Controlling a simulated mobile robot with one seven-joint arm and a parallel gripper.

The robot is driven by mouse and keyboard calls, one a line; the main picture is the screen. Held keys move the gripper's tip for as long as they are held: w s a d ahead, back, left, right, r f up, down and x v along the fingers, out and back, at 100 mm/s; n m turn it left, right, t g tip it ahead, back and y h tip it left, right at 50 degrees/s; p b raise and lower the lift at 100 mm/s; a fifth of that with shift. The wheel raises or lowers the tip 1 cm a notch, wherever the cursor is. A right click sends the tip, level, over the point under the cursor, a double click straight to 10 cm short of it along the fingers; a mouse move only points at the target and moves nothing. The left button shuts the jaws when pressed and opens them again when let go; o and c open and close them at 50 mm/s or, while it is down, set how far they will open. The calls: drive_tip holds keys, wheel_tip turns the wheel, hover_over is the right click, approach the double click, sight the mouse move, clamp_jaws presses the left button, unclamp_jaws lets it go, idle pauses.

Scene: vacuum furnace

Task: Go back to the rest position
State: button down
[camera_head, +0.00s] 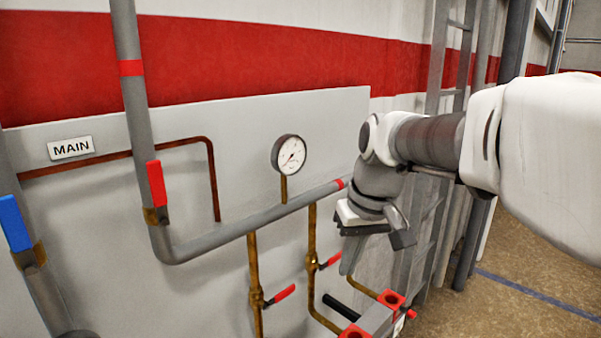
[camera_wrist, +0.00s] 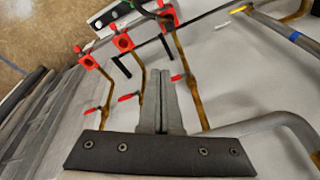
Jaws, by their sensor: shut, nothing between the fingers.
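My gripper (camera_head: 347,268) hangs from my outstretched arm at the right of the head view, fingers pointing down, in front of the grey pipe panel. In the wrist view my gripper's fingers (camera_wrist: 161,75) lie together with nothing between them. The red-handled valves (camera_wrist: 130,97) on thin brass pipes lie beyond the fingers in the wrist view. From these views I cannot tell the exact gap between fingers and pipes, and no contact is visible.
The grey panel carries a "MAIN" label (camera_head: 71,148), a round gauge (camera_head: 289,155), a large grey pipe (camera_head: 232,232), a red lever (camera_head: 156,184) and a blue lever (camera_head: 14,223). Red fittings (camera_head: 391,299) stick out below. Brown floor (camera_head: 520,265) lies open at right.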

drive_tip(key=s+d+f+m+t, duration=0.1)
drive_tip(key=s+d, duration=0.2)
drive_tip(key=s, duration=0.5)
drive_tip(key=s+d+f+m+t+h, duration=0.1)
drive_tip(key=s+d+f+t, duration=0.1)
drive_tip(key=s, duration=0.7)
drive_tip(key=shift+d+f+m+h, duration=0.3)
drive_tip(key=shift+d+m, duration=0.1)
drive_tip(key=shift+d, duration=0.05)
drive_tip(key=shift+a, duration=0.1)
